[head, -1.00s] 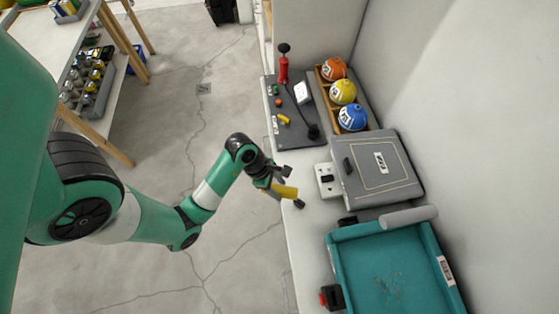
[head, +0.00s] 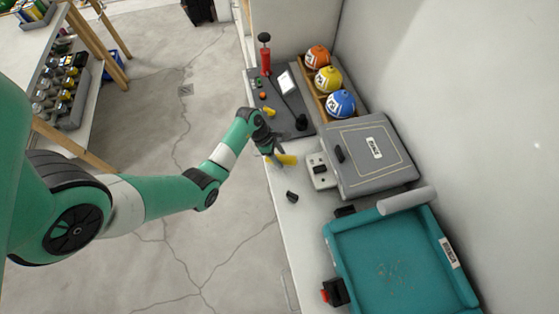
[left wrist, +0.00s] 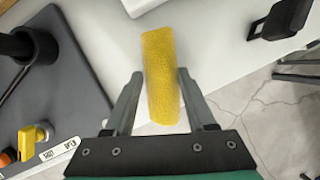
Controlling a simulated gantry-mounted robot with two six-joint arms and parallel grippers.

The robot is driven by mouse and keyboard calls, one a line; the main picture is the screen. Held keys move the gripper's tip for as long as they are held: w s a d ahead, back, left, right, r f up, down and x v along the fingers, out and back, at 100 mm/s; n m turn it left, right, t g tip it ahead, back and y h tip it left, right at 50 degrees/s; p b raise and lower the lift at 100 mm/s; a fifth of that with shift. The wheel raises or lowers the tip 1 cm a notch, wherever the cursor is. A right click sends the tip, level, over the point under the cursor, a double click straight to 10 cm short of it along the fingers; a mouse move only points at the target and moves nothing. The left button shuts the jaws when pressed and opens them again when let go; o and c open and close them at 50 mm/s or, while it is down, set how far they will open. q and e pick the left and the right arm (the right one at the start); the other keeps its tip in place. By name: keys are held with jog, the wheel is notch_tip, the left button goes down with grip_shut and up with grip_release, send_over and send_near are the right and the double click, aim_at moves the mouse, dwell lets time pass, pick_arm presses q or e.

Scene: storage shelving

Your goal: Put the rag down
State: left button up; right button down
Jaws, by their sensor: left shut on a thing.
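The rag is a yellow, rolled-looking cloth (head: 287,160). It also shows in the left wrist view (left wrist: 160,75), lying lengthwise between the two fingers. My left gripper (head: 278,158) is shut on the rag, over the white counter (head: 290,225) near its left edge. In the left wrist view the fingers (left wrist: 157,85) flank the rag, with the white surface behind it. I cannot tell whether the rag touches the counter. My right gripper is not in view.
A grey panel (head: 283,118) with a red pump and a black lever is beyond the gripper. A grey case (head: 368,155) and a teal tray (head: 335,262) stand to the right. A small black object (head: 292,196) sits nearer. Bare counter lies between it and the tray.

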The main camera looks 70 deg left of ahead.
pick_arm(q)
jog(key=shift+f, duration=1.2)
jog(key=shift+d, duration=0.1)
jog(key=shift+s+f+b, duration=0.1)
jog(key=shift+f+b, duration=0.15)
jog(key=shift+b, duration=0.05)
jog(key=o, duration=1.2)
jog(key=shift+r, duration=0.35)
jog(key=p+v, duration=0.3)
jog(key=v, duration=0.8)
jog(key=shift+s+r+p, duration=0.15)
jog(key=shift+r+p, duration=0.25)
